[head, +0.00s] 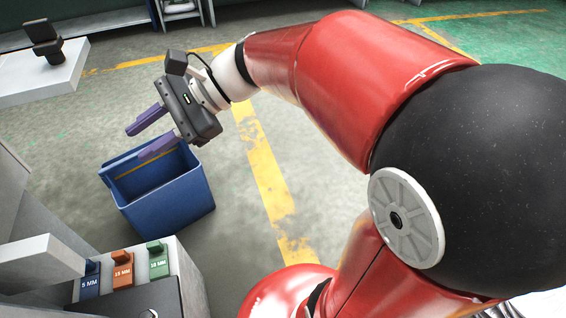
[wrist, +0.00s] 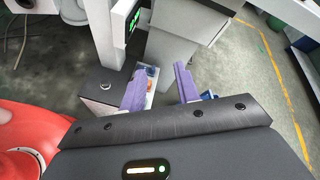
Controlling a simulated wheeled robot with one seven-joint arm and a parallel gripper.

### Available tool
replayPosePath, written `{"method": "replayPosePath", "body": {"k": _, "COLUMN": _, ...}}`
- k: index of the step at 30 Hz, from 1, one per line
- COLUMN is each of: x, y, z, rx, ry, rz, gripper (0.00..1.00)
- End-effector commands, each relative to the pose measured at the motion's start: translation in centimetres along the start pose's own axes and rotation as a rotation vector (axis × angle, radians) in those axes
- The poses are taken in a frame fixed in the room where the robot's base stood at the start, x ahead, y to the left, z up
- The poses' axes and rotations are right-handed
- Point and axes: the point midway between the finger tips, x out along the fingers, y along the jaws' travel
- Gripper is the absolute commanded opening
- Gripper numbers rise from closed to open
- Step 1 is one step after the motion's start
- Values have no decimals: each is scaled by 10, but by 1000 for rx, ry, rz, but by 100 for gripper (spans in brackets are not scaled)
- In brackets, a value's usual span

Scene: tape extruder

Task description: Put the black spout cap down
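A black piece with a raised block on top (head: 44,42), which looks like the black spout cap, stands on a white platform (head: 38,76) at the upper left of the head view. I cannot make out this cap in the wrist view. My gripper (head: 136,143) has two purple fingers spread apart with nothing between them. It is over the blue bin's area, to the right of and nearer than the platform, clear of the cap. The wrist view also shows my gripper (wrist: 160,78) open and empty.
A blue open bin (head: 167,204) stands on the floor beneath my gripper. Blue, orange (head: 123,271) and green (head: 158,262) marked caps sit in a holder at the lower left. Grey machine panels stand at the left edge. The floor right of the bin is clear.

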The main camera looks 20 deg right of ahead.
Motion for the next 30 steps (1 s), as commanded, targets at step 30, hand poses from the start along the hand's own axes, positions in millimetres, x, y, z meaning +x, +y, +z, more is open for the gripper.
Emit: {"method": "replayPosePath", "body": {"k": 30, "x": -146, "y": 155, "z": -80, "rx": -1205, "ry": 1010, "rz": 811, "gripper": 32}}
